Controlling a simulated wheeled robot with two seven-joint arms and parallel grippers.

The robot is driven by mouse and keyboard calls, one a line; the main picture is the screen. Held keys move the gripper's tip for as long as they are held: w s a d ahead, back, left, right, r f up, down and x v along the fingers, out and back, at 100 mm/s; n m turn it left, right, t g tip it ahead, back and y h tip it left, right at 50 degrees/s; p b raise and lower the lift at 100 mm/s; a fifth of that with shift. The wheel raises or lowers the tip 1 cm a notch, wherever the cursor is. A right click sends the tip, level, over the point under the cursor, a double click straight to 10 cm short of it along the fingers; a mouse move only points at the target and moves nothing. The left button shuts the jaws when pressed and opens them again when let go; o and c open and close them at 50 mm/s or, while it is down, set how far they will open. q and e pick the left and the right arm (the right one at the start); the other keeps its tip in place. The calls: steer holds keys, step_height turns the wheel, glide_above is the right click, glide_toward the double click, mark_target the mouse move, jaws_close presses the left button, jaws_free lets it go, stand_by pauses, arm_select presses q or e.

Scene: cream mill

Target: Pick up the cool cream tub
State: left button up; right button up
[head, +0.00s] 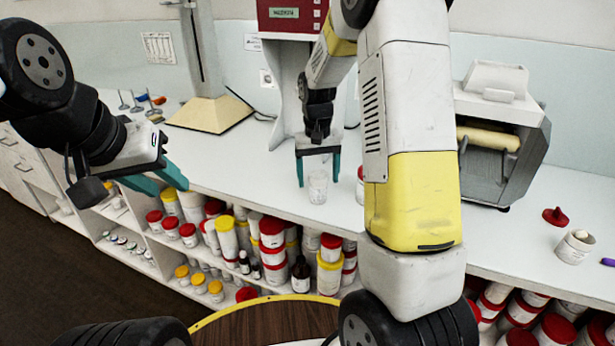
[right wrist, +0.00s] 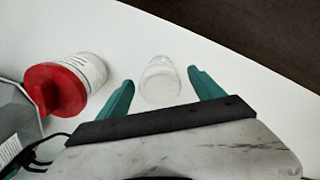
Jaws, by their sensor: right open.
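My right gripper (head: 318,170) points down at the bench and is open. A small clear, whitish vessel (head: 318,188) stands on the bench below its fingertips. In the right wrist view the vessel (right wrist: 160,80) shows between the teal fingers (right wrist: 160,88), with a gap on each side. A white tub with a red lid (right wrist: 68,88) is outside the fingers to the left in that view. In the head view this tub (head: 360,186) is mostly hidden by my right arm. No label names the cool cream tub readably. My left gripper (head: 160,182) is open and empty at the bench's left front.
An uncapped white jar (head: 574,247) and a loose red lid (head: 555,216) are on the right of the bench (head: 240,170). A grey roller machine (head: 505,140) stands behind. Shelves below hold many lidded tubs (head: 273,235). Bench space left of my right gripper is clear.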

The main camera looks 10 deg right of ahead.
steer(key=shift+f, duration=0.25)
steer(key=c, duration=1.5)
steer(key=shift+r, duration=0.1)
